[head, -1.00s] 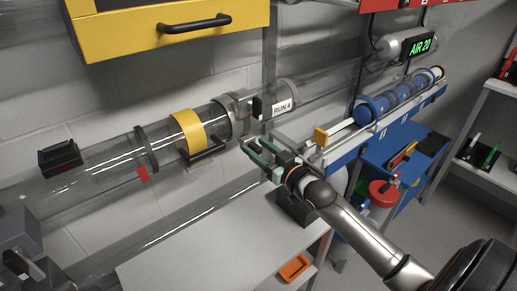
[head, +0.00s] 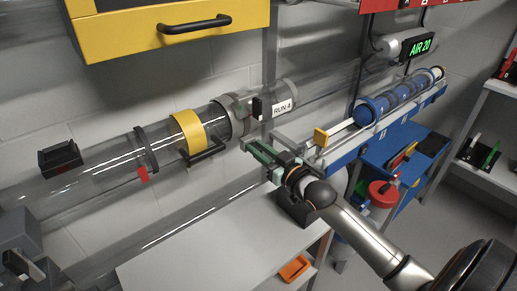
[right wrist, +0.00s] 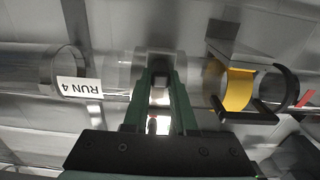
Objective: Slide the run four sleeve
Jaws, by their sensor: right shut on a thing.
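The run four tube is clear and runs along the wall, with a white RUN 4 label (head: 282,106) that also shows upside down in the right wrist view (right wrist: 80,88). The run four sleeve (head: 240,104) appears as a greyish collar between the label and a yellow band (head: 188,132). My right gripper (head: 246,144) has green fingers. In the right wrist view its fingertips (right wrist: 160,82) are close together around a small grey part, seemingly the sleeve's grip. The fingers hide much of the contact.
A yellow cabinet (head: 170,28) hangs above the tube. A dark clamp ring (head: 146,148) with a red tab is at the left. A blue rack (head: 350,152) with blue capsules (head: 398,96) is at the right. A pale bench (head: 210,250) lies below, mostly clear.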

